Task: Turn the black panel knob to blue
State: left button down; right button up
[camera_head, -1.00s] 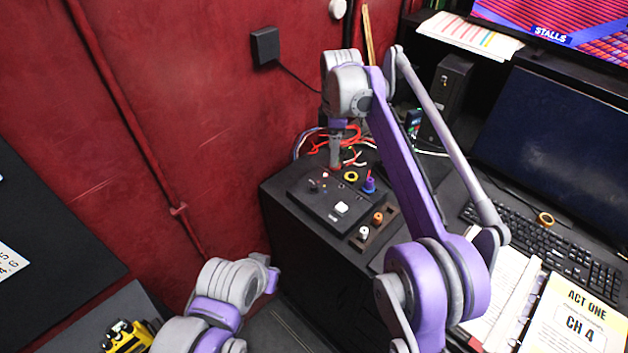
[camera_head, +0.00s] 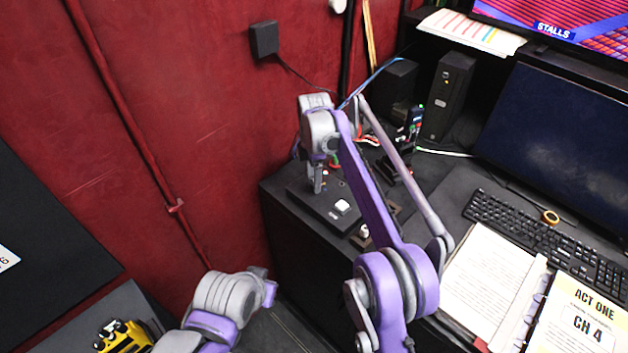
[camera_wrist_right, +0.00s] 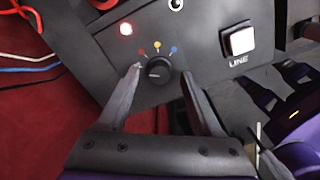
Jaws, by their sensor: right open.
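The black panel knob (camera_wrist_right: 158,71) sits on the black panel (camera_wrist_right: 206,68), with red, yellow (camera_wrist_right: 157,44) and blue (camera_wrist_right: 174,49) dots in an arc above it. Which dot its pointer faces I cannot tell. My right gripper (camera_wrist_right: 160,75) is open, with one finger on each side of the knob; contact is not clear. In the head view, my right gripper (camera_head: 317,186) points down over the left part of the panel (camera_head: 326,213) and hides the knob. My left arm shows at the bottom of the head view, but its fingers do not.
A white button (camera_wrist_right: 240,41) marked LINE and a lit red lamp (camera_wrist_right: 126,29) are on the panel. Loose cables (camera_wrist_right: 30,62) lie beyond it. A keyboard (camera_head: 545,240) and an open binder (camera_head: 490,280) lie to the right. The red wall (camera_head: 220,130) is close on the left.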

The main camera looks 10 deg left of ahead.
jog(key=shift+f, duration=0.4)
jog(key=shift+c, duration=0.4)
grip_shut()
